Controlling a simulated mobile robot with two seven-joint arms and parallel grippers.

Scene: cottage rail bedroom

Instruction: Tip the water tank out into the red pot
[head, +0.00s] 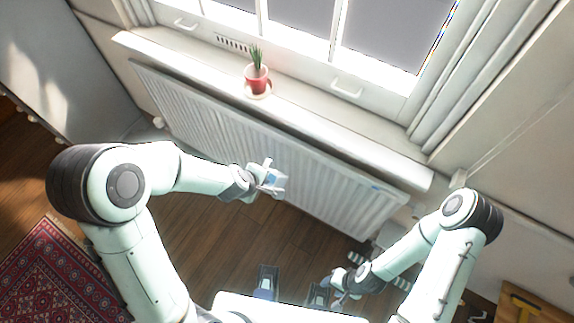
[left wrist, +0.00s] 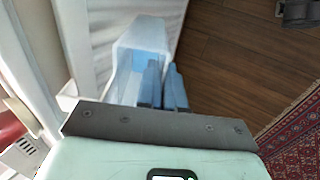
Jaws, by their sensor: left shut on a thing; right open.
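The red pot (head: 257,84) holds a green spiky plant and stands upright on a pale saucer on the windowsill. Part of a red thing, likely the same pot, shows at the left edge of the left wrist view (left wrist: 10,128). My left gripper (head: 268,180) is shut on the water tank (head: 277,180), a small pale blue and white container. The tank (left wrist: 142,40) also shows beyond the fingers in the left wrist view. It is in front of the radiator, below and apart from the pot. My right gripper (head: 338,288) is low near my base, open and empty.
The white windowsill (head: 330,133) juts out above the ribbed radiator (head: 230,125). A window handle (head: 347,88) is right of the pot. A patterned red rug (head: 50,280) lies at lower left. A hammer (head: 524,305) lies at lower right. Wooden floor between is mostly clear.

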